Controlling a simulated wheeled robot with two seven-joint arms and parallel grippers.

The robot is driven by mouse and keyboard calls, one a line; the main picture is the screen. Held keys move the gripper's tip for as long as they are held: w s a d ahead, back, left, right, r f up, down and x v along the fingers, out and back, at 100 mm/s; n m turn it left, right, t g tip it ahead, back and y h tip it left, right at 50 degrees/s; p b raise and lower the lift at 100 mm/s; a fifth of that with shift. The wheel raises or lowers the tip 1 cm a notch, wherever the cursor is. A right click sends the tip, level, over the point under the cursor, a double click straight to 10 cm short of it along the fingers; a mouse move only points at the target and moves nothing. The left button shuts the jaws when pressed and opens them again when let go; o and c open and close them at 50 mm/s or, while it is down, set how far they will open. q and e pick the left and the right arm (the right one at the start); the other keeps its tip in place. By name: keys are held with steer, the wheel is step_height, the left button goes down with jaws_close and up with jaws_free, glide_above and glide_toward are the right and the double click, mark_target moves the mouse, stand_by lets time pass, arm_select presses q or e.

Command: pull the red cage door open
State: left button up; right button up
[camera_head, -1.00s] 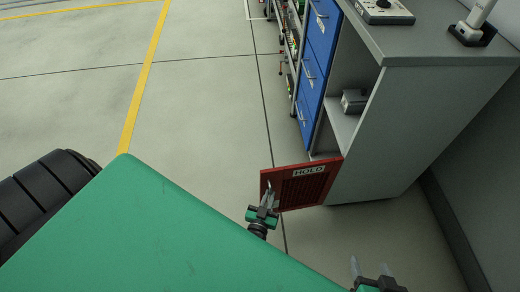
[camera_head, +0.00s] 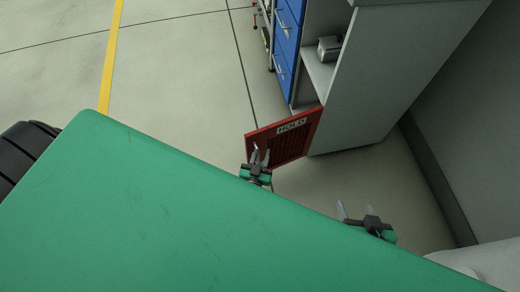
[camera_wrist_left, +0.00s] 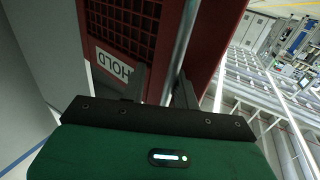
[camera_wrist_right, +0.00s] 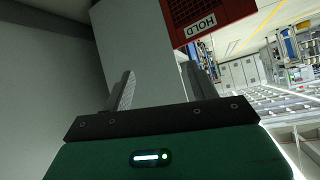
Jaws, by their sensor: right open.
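The red cage door (camera_head: 284,142) with its HOLD label stands swung out from the front of the grey cabinet (camera_head: 375,75). In the left wrist view, its grey bar handle (camera_wrist_left: 181,48) runs between the fingers of my left gripper (camera_wrist_left: 160,88). In the head view, my left gripper (camera_head: 259,157) is at the door's free edge side. My right gripper (camera_head: 354,212) is open and empty, apart from the door, in front of the cabinet side. The right wrist view shows the door (camera_wrist_right: 208,12) beyond its fingers.
Blue drawers (camera_head: 286,45) are beside the open compartment, where a grey box (camera_head: 329,48) sits on a shelf. A wall (camera_head: 465,110) stands at the right. The floor (camera_head: 185,90) left of the door is clear, with a yellow line (camera_head: 112,55).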

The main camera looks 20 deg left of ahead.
arm_select(q)
steer(key=shift+s+a+f, duration=0.1)
steer(key=shift+s+a, duration=0.05)
steer(key=shift+a, duration=0.1)
arm_select(e)
steer(key=shift+a, duration=0.1)
arm_select(q)
steer(key=shift+s, duration=0.4)
steer(key=s+d, duration=0.1)
steer(key=s, duration=0.5)
steer(key=shift+s+d+p, duration=0.25)
steer(key=shift+s+p, duration=0.05)
steer(key=shift+p, duration=0.15)
arm_select(e)
steer(key=shift+s+d+g+h, duration=0.4)
steer(key=shift+d+g, duration=0.2)
steer(key=shift+d, duration=0.2)
